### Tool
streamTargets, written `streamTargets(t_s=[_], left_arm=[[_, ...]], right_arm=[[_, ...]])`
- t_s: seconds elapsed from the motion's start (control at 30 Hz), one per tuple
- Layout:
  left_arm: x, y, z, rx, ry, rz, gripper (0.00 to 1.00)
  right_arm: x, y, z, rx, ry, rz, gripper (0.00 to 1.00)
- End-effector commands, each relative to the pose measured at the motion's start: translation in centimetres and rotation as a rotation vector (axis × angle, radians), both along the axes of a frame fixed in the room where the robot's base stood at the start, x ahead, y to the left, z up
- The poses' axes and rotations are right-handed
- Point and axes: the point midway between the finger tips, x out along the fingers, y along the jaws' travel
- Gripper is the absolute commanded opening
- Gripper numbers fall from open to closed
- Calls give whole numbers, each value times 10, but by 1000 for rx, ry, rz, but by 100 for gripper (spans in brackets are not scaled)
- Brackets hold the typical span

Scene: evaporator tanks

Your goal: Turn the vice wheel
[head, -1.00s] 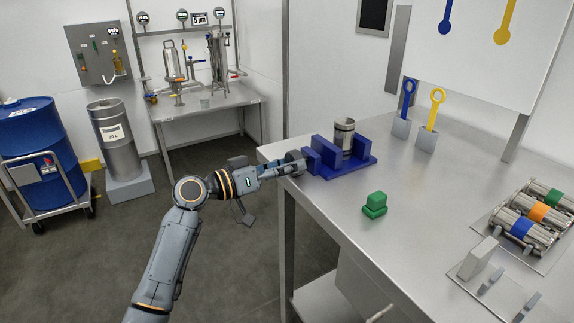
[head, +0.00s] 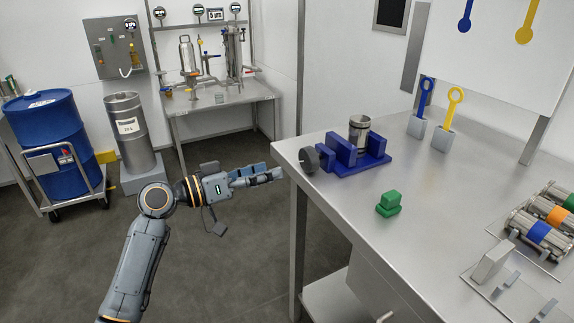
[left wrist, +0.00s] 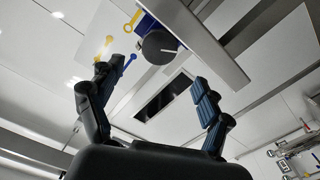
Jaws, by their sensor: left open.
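The vice wheel (head: 309,160) is a dark grey disc at the left end of the blue vice (head: 352,154), which stands on the steel table near its left edge. A metal cylinder (head: 359,130) stands upright in the vice. My left gripper (head: 279,173) is open, left of the wheel and apart from it, just off the table edge. In the left wrist view the wheel (left wrist: 159,46) shows beyond the two spread fingers, with nothing between them. A pale line marks the wheel's face there. My right gripper is not in view.
A green block (head: 388,204) sits in front of the vice on the steel table (head: 345,215). Blue (head: 426,98) and yellow (head: 454,107) tools stand in holders behind. A rack of banded cylinders (head: 541,232) is at right. Open floor lies left of the table.

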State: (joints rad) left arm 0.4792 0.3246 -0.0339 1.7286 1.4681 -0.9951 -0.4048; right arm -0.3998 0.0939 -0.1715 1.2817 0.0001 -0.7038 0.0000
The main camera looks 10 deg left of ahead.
Motion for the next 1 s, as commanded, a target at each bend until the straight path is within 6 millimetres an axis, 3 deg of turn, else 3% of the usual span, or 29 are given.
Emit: streamTargets(t_s=[0.2, 0.63, 0.77, 1.0], left_arm=[[-16, 22, -1, 1, 1, 1, 78], [-18, 26, 1, 3, 2, 5, 78], [3, 27, 4, 48, 27, 86, 78], [64, 47, 26, 211, -92, 404, 78]], right_arm=[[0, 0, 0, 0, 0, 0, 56], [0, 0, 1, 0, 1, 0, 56], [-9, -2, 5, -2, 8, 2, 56], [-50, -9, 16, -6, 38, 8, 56]])
